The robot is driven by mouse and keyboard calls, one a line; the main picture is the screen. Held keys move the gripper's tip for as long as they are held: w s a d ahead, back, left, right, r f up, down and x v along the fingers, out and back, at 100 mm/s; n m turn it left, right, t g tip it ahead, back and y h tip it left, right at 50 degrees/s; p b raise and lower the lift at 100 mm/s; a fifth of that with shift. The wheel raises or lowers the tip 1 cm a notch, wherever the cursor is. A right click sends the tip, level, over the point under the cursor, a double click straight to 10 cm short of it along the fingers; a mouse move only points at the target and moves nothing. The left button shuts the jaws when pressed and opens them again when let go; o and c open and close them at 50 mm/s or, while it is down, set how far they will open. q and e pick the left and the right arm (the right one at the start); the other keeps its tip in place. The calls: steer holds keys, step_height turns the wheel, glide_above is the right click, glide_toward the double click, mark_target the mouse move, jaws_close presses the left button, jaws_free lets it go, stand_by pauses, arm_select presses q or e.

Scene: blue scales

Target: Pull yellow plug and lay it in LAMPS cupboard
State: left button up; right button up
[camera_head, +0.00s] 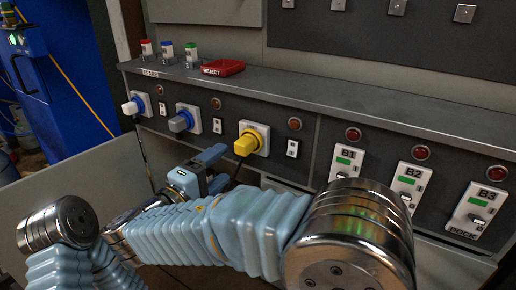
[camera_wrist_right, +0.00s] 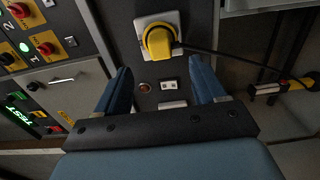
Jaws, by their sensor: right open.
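The yellow plug (camera_head: 244,144) sits in its pale square socket on the dark panel in the head view. It also shows in the right wrist view (camera_wrist_right: 159,43), at the top, with a black cable running off to the right. My right gripper (camera_head: 219,167) is open and empty, below and left of the plug in the head view. In the wrist view its two blue fingers (camera_wrist_right: 160,72) point toward the panel, apart from the plug, which lies beyond the fingertips. I cannot read a LAMPS label in either view. My left gripper is out of view.
A white plug (camera_head: 134,106) and a blue-grey plug (camera_head: 182,122) sit left of the yellow one. A red REJECT tray (camera_head: 223,67) stands on the ledge. Breakers B1, B2 and B3 (camera_head: 470,212) are at right. A handled grey door (camera_wrist_right: 62,80) shows in the wrist view.

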mark_target(239, 151)
stand_by(0.3)
steer(key=shift+x, duration=4.5)
steer(key=shift+b, duration=0.3)
jaws_close()
steer(key=shift+b+v, duration=0.65)
steer(key=shift+v, duration=2.4)
